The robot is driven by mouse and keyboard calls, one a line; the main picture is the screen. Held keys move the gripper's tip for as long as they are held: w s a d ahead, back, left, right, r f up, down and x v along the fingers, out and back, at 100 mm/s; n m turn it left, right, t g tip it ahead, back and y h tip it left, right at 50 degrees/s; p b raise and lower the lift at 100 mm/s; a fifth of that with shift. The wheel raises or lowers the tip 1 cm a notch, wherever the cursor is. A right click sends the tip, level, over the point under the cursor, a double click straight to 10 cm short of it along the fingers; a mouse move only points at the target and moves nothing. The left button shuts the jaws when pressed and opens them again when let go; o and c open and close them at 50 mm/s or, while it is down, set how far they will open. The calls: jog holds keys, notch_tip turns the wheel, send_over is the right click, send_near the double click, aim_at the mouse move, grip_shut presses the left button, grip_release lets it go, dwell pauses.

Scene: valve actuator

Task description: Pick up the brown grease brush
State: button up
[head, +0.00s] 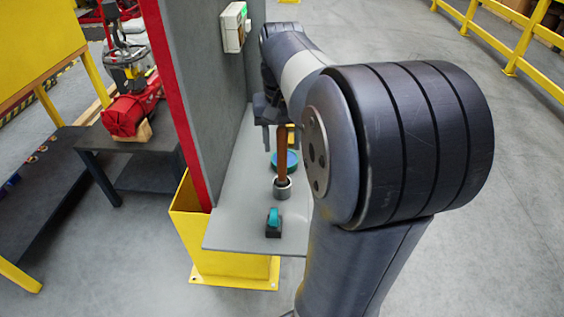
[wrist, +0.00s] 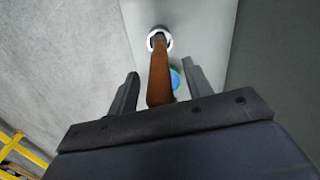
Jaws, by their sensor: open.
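The brown grease brush (head: 282,150) stands upright in a small grey round holder (head: 282,190) on the grey shelf (head: 232,232) in the head view. In the wrist view the brush (wrist: 160,75) runs from the white-rimmed holder (wrist: 159,40) down between the two fingers. My gripper (wrist: 157,82) is open, with one finger on each side of the brush handle and a visible gap to each. In the head view my gripper (head: 278,138) is just behind the brush's upper end, partly hidden by my arm.
A blue-green round dish (head: 285,160) sits behind the holder, and a teal-topped black item (head: 274,222) in front of it. A grey upright panel (head: 205,90) with a white switch box (head: 234,27) borders the shelf's left side. A dark bench with red equipment (head: 125,115) stands farther left.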

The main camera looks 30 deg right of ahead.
jog(key=shift+f, duration=0.15)
jog(key=shift+c, duration=0.2)
grip_shut()
dwell(0.3)
